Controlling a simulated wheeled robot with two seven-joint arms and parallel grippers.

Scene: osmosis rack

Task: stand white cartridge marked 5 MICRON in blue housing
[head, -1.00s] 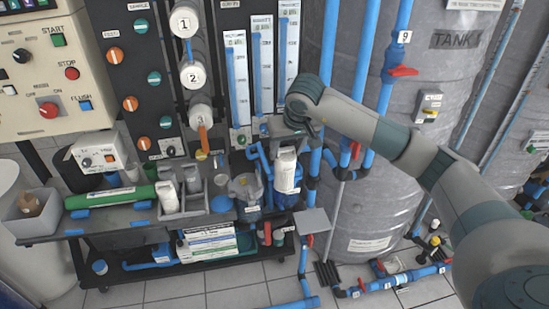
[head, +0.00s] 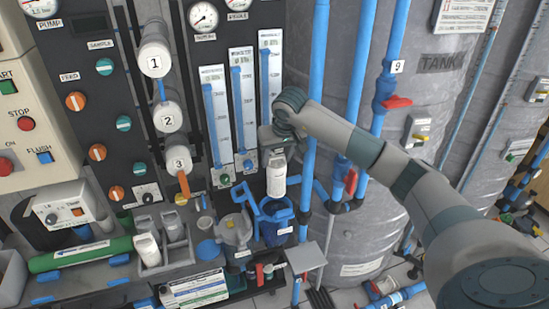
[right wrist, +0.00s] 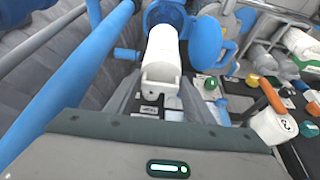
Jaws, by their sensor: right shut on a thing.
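The white cartridge (head: 276,181) hangs upright below my right gripper (head: 274,152) in the head view. The right gripper is shut on its upper end. In the right wrist view the cartridge (right wrist: 162,52) points away from the gripper (right wrist: 158,100) toward the open blue housing (right wrist: 166,13). In the head view the blue housing (head: 277,232) is directly below the cartridge, at the right end of the bench. The cartridge's lower end is at or just above the housing's mouth; I cannot tell whether it is inside. The 5 MICRON marking is not readable. My left gripper is not in view.
A blue wrench-like part (head: 248,203) is just left of the housing, beside a grey round housing (head: 234,229). Blue pipes (head: 311,120) and a tank rise close on the right. A grey plate (head: 306,257) is at front right.

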